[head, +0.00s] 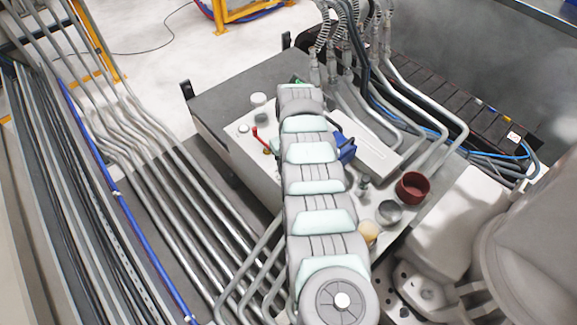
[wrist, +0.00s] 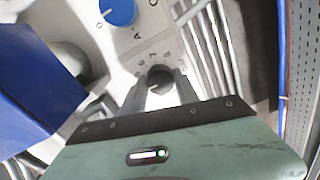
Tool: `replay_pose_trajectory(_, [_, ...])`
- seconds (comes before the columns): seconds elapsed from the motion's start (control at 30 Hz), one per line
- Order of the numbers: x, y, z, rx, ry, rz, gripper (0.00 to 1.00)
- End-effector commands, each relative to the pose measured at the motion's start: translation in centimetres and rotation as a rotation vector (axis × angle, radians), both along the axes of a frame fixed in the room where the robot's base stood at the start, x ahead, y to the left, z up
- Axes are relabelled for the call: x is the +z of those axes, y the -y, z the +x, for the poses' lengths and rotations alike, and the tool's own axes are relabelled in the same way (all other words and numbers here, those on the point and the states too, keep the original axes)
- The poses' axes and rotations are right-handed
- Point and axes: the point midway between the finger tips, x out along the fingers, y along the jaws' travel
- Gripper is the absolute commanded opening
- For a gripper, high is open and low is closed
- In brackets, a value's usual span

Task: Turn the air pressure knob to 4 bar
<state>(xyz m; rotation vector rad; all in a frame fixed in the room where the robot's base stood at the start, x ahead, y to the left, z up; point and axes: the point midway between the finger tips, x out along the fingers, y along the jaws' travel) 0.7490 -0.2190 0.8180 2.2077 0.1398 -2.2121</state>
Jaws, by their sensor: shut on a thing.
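The air pressure knob (wrist: 159,77) is a small dark round knob with a printed scale around it on a pale panel in the wrist view. The scale figures are too small and blurred to read surely, and I cannot tell the setting. My gripper (wrist: 161,90) is shut on the knob, with one grey finger on each side of it. In the head view my arm covers the gripper and the knob.
A blue round knob (wrist: 118,11) with printed letters sits just beyond. A large blue part (wrist: 35,85) is close on the left. In the head view, a dark red cup-like part (head: 412,187) and a red-handled lever (head: 260,140) stand on the panel beside my arm.

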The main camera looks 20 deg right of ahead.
Motion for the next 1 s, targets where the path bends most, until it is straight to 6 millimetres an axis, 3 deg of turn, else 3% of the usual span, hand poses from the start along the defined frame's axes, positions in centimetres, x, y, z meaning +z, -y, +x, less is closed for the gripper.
replay_pose_trajectory(0.67, [-0.09,-0.02,0.02,0.059,0.0,0.0,0.0])
replay_pose_trajectory(0.7, [-0.09,-0.03,0.01,0.059,0.0,0.0,0.39])
replay_pose_trajectory(0.93, [-0.05,-0.01,0.01,0.058,0.0,0.0,0.58])
replay_pose_trajectory(1.0, [-0.04,-0.01,0.01,0.058,0.0,0.0,0.58])
